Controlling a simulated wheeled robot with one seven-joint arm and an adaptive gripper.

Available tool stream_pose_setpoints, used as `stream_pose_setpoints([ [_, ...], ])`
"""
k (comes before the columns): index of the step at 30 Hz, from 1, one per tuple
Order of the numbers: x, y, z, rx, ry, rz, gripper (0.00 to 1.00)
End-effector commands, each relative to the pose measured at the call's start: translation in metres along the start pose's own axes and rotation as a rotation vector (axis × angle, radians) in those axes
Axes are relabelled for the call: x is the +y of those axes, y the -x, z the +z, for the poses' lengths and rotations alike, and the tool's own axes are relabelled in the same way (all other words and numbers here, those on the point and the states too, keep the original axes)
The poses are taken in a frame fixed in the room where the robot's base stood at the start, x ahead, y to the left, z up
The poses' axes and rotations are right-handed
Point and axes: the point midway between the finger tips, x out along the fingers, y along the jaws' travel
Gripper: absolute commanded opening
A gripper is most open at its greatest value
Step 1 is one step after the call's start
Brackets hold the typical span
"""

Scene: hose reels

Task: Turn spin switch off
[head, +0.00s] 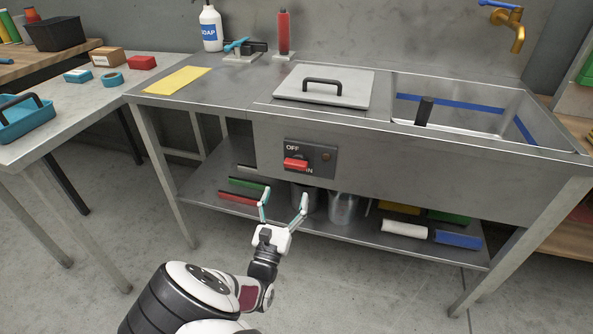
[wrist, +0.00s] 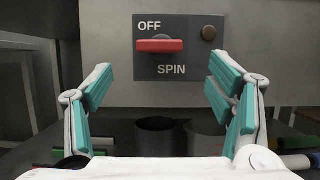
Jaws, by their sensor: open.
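The spin switch is a red lever (head: 296,163) on a dark plate (head: 322,150) on the front panel of the steel sink bench. In the wrist view the red lever (wrist: 160,46) sticks out toward me, between the word OFF above and SPIN below. A small dark brown round light (wrist: 208,32) sits to its right. My gripper (head: 284,203) is open and empty, in front of and below the switch. In the wrist view its fingers (wrist: 162,88) spread to both sides, below the lever and apart from it.
The bench (head: 230,95) carries a lidded basin (head: 325,92), a soap bottle (head: 210,28) and a yellow cloth (head: 178,80). A lower shelf (head: 205,190) holds metal pots (head: 343,208) and rolls behind my gripper. A side table (head: 60,125) stands left. The floor in front is clear.

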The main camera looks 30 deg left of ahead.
Motion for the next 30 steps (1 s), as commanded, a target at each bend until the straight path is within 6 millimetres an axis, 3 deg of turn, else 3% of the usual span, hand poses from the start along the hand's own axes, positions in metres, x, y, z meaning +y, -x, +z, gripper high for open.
stream_pose_setpoints([
  [6, -0.002, -0.045, -0.001, -0.001, -0.001, -0.004, 0.75],
  [13, -0.001, -0.078, -0.001, 0.001, -0.002, -0.003, 0.75],
  [18, -0.001, -0.089, 0.0, 0.0, 0.0, -0.002, 0.75],
  [27, -0.001, -0.091, 0.0, 0.001, 0.0, -0.002, 0.75],
  [30, -0.001, -0.091, 0.0, 0.001, 0.0, -0.002, 0.55],
])
